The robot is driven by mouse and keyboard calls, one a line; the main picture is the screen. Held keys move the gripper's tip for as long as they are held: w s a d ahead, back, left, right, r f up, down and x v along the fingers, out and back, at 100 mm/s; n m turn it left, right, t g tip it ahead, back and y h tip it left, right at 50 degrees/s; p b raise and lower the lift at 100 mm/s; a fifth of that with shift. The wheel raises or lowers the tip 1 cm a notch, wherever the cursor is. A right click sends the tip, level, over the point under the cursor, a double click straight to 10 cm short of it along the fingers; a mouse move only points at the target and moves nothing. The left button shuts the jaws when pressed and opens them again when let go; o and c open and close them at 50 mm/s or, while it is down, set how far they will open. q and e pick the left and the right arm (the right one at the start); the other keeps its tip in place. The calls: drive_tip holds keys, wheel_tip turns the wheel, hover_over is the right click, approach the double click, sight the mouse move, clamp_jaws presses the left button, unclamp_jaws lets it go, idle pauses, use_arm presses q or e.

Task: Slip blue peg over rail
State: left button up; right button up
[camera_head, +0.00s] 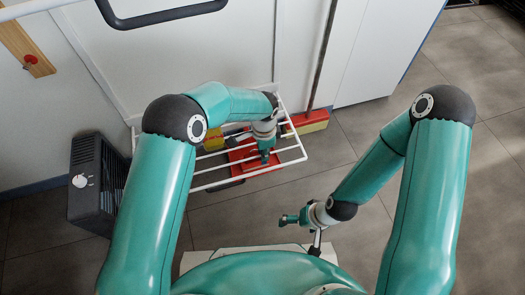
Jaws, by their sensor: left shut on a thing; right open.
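A white wire rack with several rails (294,157) stands out from the wall in the middle of the view. My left gripper (265,155) reaches over the rack from the left and points down among its rails. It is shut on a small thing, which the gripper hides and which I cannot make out. I cannot clearly pick out the blue peg, or tell whether anything sits around a rail. My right gripper (287,219) is open, low in front of the rack and apart from it, over the floor.
A red object (240,157) and a yellow one (213,140) show under the rack. A broom (308,121) with a red and yellow head stands right of it. A black heater (93,178) stands at the left. The floor (330,150) right of the rack is clear.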

use_arm(q)
drive_tip(key=o, duration=0.9)
